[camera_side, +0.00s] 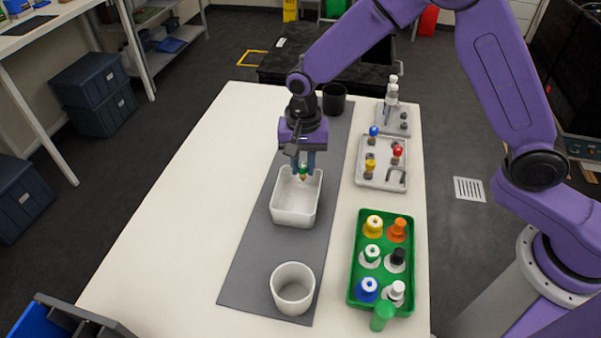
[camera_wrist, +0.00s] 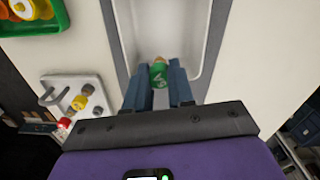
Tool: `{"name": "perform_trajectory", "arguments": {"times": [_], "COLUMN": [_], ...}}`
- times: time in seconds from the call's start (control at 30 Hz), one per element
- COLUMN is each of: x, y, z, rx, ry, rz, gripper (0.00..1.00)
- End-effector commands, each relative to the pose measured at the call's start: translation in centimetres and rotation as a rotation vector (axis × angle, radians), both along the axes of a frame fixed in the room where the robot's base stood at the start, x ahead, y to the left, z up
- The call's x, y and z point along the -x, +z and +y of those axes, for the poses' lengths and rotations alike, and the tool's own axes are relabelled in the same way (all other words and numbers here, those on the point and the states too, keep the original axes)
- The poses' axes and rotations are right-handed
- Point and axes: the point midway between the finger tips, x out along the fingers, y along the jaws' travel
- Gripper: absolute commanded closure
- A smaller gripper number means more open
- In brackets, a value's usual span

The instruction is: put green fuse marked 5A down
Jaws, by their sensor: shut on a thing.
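My gripper (camera_side: 303,165) is shut on the green fuse (camera_side: 302,172) and holds it over the far end of the white rectangular bin (camera_side: 295,219). In the wrist view the green fuse (camera_wrist: 159,75) sits between the two blue-grey fingers of my gripper (camera_wrist: 160,88), with a pale marking on its side and a brass-coloured tip pointing away. The bin's pale inside (camera_wrist: 172,30) lies beyond it. I cannot tell whether the fuse touches the bin. The fingers partly hide it.
A grey fuse holder (camera_side: 382,178) with blue, red and yellow fuses stands right of the bin. A green tray (camera_side: 352,297) of coloured bottles is at the near right. A white round cup (camera_side: 292,289) and a black cup (camera_side: 334,98) stand on the grey mat (camera_side: 250,275). The table's left side is clear.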

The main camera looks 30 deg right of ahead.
Motion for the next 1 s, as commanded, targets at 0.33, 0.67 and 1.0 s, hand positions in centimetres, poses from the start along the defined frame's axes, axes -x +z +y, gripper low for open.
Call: {"name": "perform_trajectory", "arguments": {"times": [0.33, 0.67, 1.0], "x": [-0.5, -0.5, -0.5], "y": [-3.5, -3.8, -4.1], "z": [0.3, 0.3, 0.3], "rx": [0.001, -0.001, 0.000], "ry": [0.000, 0.000, 0.000], "rz": [0.001, -0.001, 0.000], "gripper": [1.00, 1.00, 0.52]}}
